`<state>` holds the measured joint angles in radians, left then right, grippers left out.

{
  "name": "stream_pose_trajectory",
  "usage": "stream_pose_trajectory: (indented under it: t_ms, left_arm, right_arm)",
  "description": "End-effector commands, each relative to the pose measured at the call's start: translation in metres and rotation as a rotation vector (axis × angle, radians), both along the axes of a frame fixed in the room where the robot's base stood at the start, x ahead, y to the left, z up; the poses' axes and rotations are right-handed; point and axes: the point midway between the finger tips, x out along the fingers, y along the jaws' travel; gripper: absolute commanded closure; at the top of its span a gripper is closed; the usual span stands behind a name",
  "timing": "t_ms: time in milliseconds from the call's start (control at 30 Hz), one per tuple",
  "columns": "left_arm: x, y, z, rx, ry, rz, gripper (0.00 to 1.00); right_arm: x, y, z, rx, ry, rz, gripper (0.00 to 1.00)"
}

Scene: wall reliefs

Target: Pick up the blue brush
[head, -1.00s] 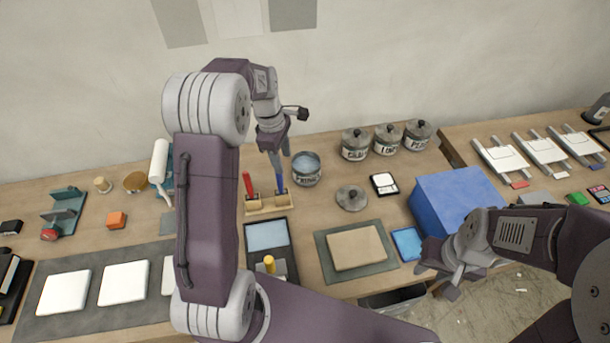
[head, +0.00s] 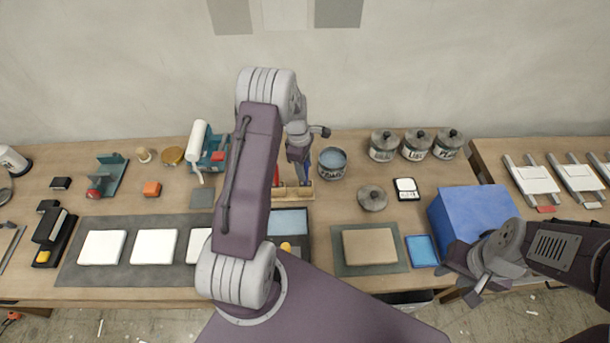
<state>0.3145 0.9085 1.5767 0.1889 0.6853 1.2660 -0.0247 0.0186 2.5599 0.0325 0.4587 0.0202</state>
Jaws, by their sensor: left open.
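The blue brush (head: 308,171) stands upright in a small wooden rack (head: 292,193). The red brush (head: 275,176) stands in the rack to its left. My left gripper (head: 301,171) points down at the blue brush, its open fingers low beside the handle. Whether they straddle the handle or touch it is hard to see. My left arm covers the rack's left end. My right gripper (head: 462,284) hangs at the table's front edge by the blue box, far from the brush, and its jaw opening is unclear.
An open pot of blue-grey liquid (head: 332,160) stands just right of the brush. Lidded jars (head: 416,145) stand behind, and a loose lid (head: 372,198) lies to the right. A blue box (head: 470,215) and a clay slab (head: 370,246) are further right. White tiles (head: 154,246) lie left.

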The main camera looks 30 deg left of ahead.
Motion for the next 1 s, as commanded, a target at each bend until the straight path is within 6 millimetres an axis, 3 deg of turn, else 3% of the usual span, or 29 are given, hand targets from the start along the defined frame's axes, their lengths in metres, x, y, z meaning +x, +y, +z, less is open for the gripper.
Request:
stream_pose_trajectory:
  t_ms: [133,333,500,800,1000]
  left_arm:
    - [0.0,-0.002,-0.013,0.0,0.0,-0.001,0.54]
    - [0.0,-0.002,-0.013,0.0,-0.001,-0.001,0.57]
    - [0.0,-0.001,-0.013,0.0,-0.001,-0.001,1.0]
    - [0.001,-0.001,-0.011,0.0,-0.003,-0.001,1.0]
    - [0.003,-0.001,0.028,0.003,-0.01,-0.001,1.0]
  right_arm:
    - [0.0,0.0,0.004,0.0,0.001,0.0,0.64]
    - [0.0,0.0,0.003,0.0,0.001,0.0,0.64]
    - [0.0,0.0,0.003,0.0,0.001,0.0,0.64]
    - [0.0,0.0,0.002,0.0,0.001,0.0,0.64]
    - [0.0,0.0,-0.012,0.0,0.001,0.0,0.64]
